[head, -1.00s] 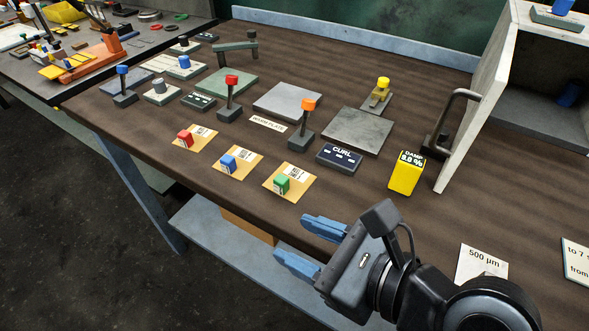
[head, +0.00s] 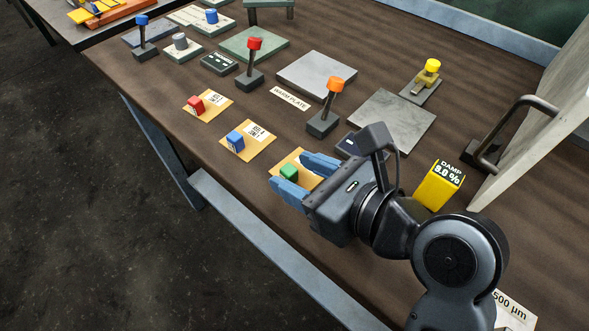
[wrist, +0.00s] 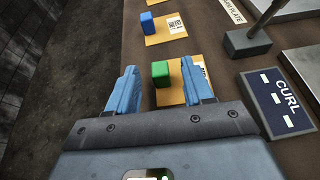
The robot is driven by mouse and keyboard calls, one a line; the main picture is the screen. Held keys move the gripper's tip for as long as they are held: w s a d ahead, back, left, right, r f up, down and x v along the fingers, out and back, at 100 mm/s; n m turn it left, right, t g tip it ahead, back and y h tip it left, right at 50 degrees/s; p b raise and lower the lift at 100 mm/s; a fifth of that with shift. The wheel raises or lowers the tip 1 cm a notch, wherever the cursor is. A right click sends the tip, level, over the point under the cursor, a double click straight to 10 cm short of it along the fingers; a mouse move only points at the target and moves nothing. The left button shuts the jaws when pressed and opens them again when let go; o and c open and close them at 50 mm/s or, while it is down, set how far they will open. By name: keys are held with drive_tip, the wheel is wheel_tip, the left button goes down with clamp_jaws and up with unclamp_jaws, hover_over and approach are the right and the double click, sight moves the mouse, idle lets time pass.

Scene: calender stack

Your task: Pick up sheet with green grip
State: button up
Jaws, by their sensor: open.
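The sheet with the green grip is a tan card (head: 281,165) with a small green block (head: 289,173) on it, lying on the brown bench near its front edge. In the wrist view the right finger of my gripper (wrist: 158,85) overlaps the card (wrist: 172,96). I cannot tell how high the fingers are above the bench.
Cards with a blue grip (head: 236,141) and a red grip (head: 195,105) lie to the left. An orange-topped lever (head: 329,103) stands behind. The CURL display (wrist: 280,100) is right of my gripper. A yellow DAMP block (head: 439,185) stands further right.

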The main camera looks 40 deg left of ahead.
drive_tip(key=shift+x, duration=1.4)
drive_tip(key=shift+c, duration=0.3)
drive_tip(key=shift+d, duration=0.1)
clamp_jaws()
